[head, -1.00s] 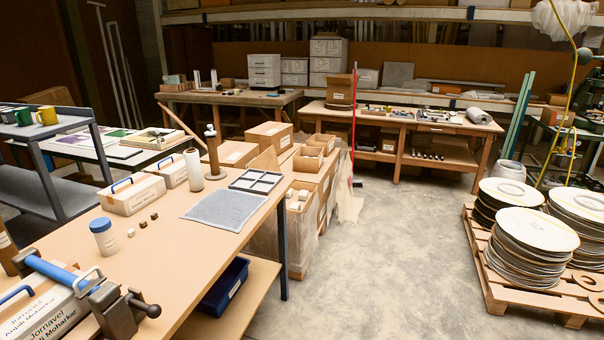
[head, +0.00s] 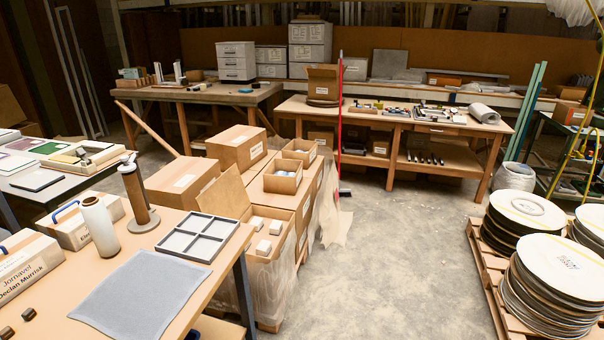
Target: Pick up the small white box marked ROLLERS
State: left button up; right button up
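Small white boxes (head: 263,247) sit inside an open cardboard carton (head: 270,279) beyond the right end of the near table. Another small white box (head: 276,227) is just behind that one. Any marking on them is too small to read, so I cannot tell which is marked ROLLERS. The carton's lower part is wrapped in clear plastic. Neither of my grippers is in view.
The near table (head: 150,217) holds a grey mat (head: 141,295), a four-part tray (head: 197,238), a white roll and labelled boxes. Pallets of stacked discs (head: 553,275) stand at right. Grey floor (head: 400,260) between is clear.

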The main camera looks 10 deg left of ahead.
aim_at(258, 221)
jog(key=i, duration=2.5)
jog(key=u, duration=1.2)
